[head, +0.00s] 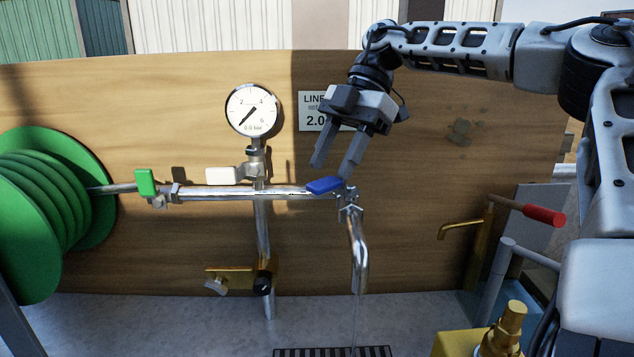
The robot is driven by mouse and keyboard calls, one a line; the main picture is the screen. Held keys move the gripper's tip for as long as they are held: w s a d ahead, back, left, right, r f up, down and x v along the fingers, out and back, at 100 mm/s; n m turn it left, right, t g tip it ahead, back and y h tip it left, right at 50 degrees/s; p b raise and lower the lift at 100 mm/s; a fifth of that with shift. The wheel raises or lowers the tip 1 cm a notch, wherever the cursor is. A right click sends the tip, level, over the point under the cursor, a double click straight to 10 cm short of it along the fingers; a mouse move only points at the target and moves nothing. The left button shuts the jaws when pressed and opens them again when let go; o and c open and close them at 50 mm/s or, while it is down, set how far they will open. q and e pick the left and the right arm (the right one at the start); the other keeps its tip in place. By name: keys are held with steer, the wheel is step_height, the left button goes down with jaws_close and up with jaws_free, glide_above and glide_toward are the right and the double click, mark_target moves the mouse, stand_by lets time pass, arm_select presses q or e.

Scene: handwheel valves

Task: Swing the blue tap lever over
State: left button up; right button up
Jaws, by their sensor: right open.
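The blue tap lever (324,185) sits at the right end of the horizontal metal pipe, above a downturned spout (358,250). It points left, roughly along the pipe. A thin stream seems to fall from the spout. My right gripper (335,170) comes down from the upper right, open, with its two fingers just above the lever. One fingertip is left of the lever's far side and the other is near its right end. I cannot tell whether either touches it. My left gripper is out of view.
A pressure gauge (252,110) reading near 0 stands above the pipe. A white lever (222,174) and a green lever (146,183) sit to the left, beside a green hose reel (45,210). A wooden panel (430,220) stands behind.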

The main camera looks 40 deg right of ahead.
mark_target(326, 181)
steer(key=b+x, duration=0.4)
steer(key=shift+d+f, duration=0.1)
steer(key=shift+d, duration=0.05)
steer(key=shift+r+p, duration=0.55)
steer(key=shift+p, duration=0.05)
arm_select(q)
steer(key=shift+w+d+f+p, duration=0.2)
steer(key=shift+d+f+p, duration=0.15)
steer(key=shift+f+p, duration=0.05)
arm_select(e)
steer(key=shift+f, duration=0.1)
steer(key=c, duration=0.8)
